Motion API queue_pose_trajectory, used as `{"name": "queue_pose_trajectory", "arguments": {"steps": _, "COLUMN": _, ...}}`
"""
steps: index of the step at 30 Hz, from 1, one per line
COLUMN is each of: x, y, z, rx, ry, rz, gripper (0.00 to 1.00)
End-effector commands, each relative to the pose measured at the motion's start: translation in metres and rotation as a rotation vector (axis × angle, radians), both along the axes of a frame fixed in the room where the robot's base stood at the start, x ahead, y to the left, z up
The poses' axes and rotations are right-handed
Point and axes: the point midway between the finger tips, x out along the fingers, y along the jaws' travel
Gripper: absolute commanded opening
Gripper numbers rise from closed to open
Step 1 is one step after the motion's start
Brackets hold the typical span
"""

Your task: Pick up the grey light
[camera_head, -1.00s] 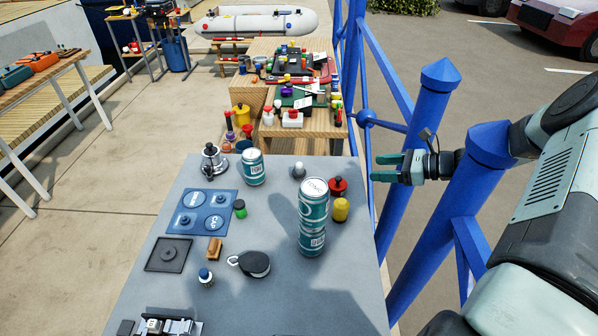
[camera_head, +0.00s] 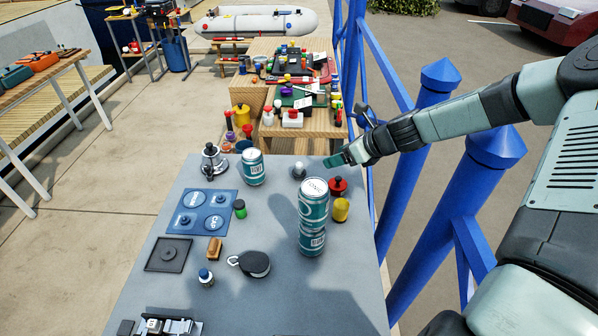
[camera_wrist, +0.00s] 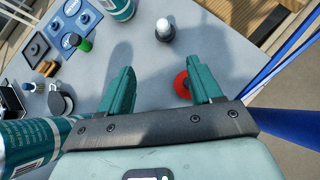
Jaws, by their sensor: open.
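The grey light (camera_head: 299,171), a small piece with a pale rounded top, stands upright near the far right edge of the grey table. In the wrist view, the light (camera_wrist: 165,30) lies ahead of my fingertips, a little right of the middle between them. My gripper (camera_head: 333,161) is above the table's right edge, to the right of the light and apart from it. Its two green fingers (camera_wrist: 156,68) are open with nothing between the tips.
A tall stack of tonic cans (camera_head: 313,225) stands in front of the light. A red-topped piece (camera_head: 338,187) and a yellow one (camera_head: 341,210) stand close right. Another can (camera_head: 252,168) is to the left. Blue railing (camera_head: 400,190) runs along the table's right side.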

Motion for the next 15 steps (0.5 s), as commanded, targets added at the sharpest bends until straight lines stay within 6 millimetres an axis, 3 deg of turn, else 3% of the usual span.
{"name": "queue_pose_trajectory", "arguments": {"steps": 5, "x": 0.019, "y": 0.042, "z": 0.026, "rx": 0.035, "ry": -0.123, "rz": -0.133, "gripper": 0.64}}
{"name": "queue_pose_trajectory", "arguments": {"steps": 12, "x": 0.036, "y": 0.085, "z": 0.089, "rx": 0.204, "ry": -0.306, "rz": -0.284, "gripper": 0.64}}
{"name": "queue_pose_trajectory", "arguments": {"steps": 13, "x": 0.037, "y": 0.086, "z": 0.085, "rx": 0.218, "ry": -0.313, "rz": -0.297, "gripper": 0.64}}
{"name": "queue_pose_trajectory", "arguments": {"steps": 15, "x": 0.037, "y": 0.085, "z": 0.052, "rx": 0.212, "ry": -0.302, "rz": -0.295, "gripper": 0.64}}
